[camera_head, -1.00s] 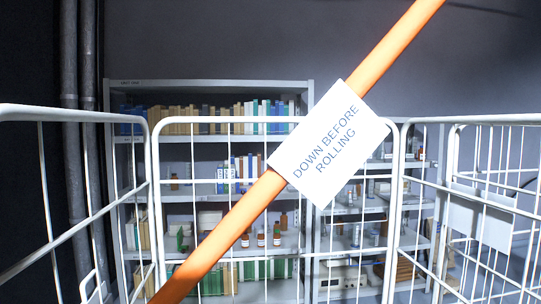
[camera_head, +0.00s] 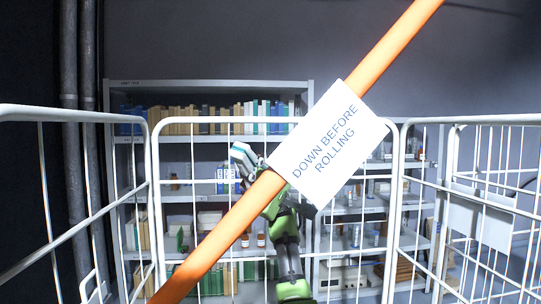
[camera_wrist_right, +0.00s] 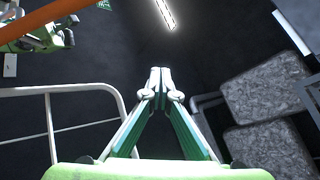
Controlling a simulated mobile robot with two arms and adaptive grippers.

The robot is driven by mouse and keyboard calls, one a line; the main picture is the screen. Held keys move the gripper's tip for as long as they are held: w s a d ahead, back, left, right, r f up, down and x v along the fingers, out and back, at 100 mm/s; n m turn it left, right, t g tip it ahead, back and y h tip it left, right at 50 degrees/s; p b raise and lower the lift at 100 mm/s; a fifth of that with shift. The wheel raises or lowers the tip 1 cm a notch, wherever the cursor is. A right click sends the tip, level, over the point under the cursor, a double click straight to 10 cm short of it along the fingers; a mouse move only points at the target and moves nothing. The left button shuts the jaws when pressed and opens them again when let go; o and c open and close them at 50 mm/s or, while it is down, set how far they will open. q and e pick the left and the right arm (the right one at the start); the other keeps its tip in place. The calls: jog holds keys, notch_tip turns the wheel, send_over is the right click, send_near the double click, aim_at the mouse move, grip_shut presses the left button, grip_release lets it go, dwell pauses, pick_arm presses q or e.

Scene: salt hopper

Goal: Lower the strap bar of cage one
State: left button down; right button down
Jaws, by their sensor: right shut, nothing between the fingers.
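The orange strap bar (camera_head: 395,45) runs steeply across the head view from lower left to upper right. A white sign (camera_head: 330,145) reading "DOWN BEFORE ROLLING" hangs on it. The white wire cage (camera_head: 155,200) spreads behind the bar. My right gripper (camera_head: 242,158) shows beyond the bar, partly hidden by bar and sign; I cannot tell whether it touches the bar. In the right wrist view the fingers (camera_wrist_right: 160,76) are together with nothing between them. The bar also crosses that view's upper left corner (camera_wrist_right: 30,45). My left gripper is not clearly seen.
A grey shelf unit (camera_head: 210,85) with books, bottles and boxes stands behind the cage. Cage panels stand at left and right. Grey rough blocks (camera_wrist_right: 268,88) show at the right in the wrist view. Vertical pipes (camera_head: 88,50) run up the left wall.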

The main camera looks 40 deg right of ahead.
pick_arm(q)
jog(key=shift+r, duration=0.1)
pick_arm(e)
jog(key=s+r+n+h, duration=0.1)
jog(key=s+n+h, duration=0.25)
jog(key=s, duration=0.25)
jog(key=r+n, duration=0.1)
send_over(255, 211)
jog(key=w+d, duration=0.3)
jog(key=shift+s+d+f+t+y, duration=0.15)
jog(key=shift+s+d+t+y, duration=0.1)
jog(key=shift+s+d+t, duration=0.15)
